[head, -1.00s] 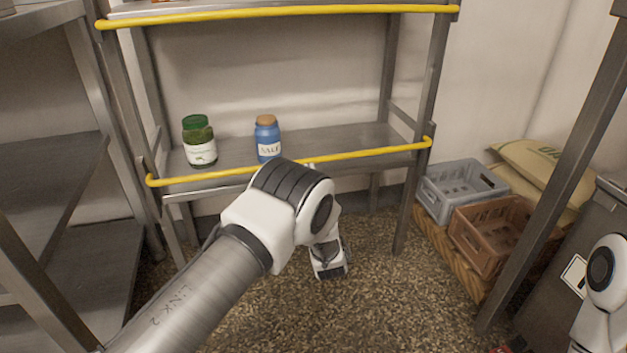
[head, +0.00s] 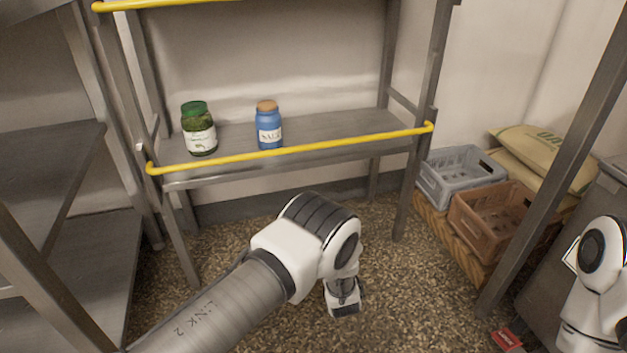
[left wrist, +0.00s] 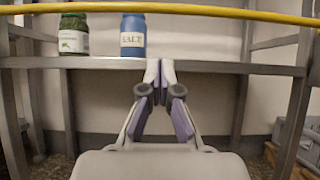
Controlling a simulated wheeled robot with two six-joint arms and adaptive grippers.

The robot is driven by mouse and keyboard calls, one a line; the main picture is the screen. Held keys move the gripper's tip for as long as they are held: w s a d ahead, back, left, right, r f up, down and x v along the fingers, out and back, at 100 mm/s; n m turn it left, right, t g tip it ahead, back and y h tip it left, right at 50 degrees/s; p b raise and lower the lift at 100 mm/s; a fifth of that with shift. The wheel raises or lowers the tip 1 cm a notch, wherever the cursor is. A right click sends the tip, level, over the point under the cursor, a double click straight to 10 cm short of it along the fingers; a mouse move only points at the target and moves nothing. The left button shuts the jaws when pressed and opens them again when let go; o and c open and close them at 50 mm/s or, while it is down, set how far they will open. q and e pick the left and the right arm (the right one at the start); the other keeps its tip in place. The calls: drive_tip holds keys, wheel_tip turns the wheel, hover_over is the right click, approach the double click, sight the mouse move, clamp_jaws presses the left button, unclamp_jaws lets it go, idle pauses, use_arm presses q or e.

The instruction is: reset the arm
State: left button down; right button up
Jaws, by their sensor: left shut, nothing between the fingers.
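My left arm comes in from the lower left of the head view and bends over the floor in front of the shelf rack. Its gripper end is mostly hidden below the wrist there. In the left wrist view my left gripper (left wrist: 160,88) is shut and empty, its tips meeting in front of the shelf edge. A green-lidded jar (head: 199,130) and a blue salt jar (head: 268,127) stand upright on the shelf (head: 335,128), apart from my arm. They also show in the left wrist view. Part of my right arm shows at the right edge of the head view; its gripper is not visible.
A yellow rail (head: 330,146) runs along the shelf front. A grey crate (head: 460,178), a brown crate (head: 492,216) and sacks (head: 545,155) sit at the right. A metal post (head: 560,150) stands near my right arm. Open speckled floor (head: 230,280) lies below the shelf.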

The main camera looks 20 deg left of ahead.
use_arm(q)
drive_tip(key=shift+b+v, duration=0.3)
drive_tip(key=shift+v, duration=0.65)
use_arm(e)
drive_tip(key=shift+w+f, duration=0.15)
drive_tip(key=shift+f, duration=0.4)
drive_tip(key=shift+w+f, duration=0.15)
drive_tip(key=shift+f, duration=0.35)
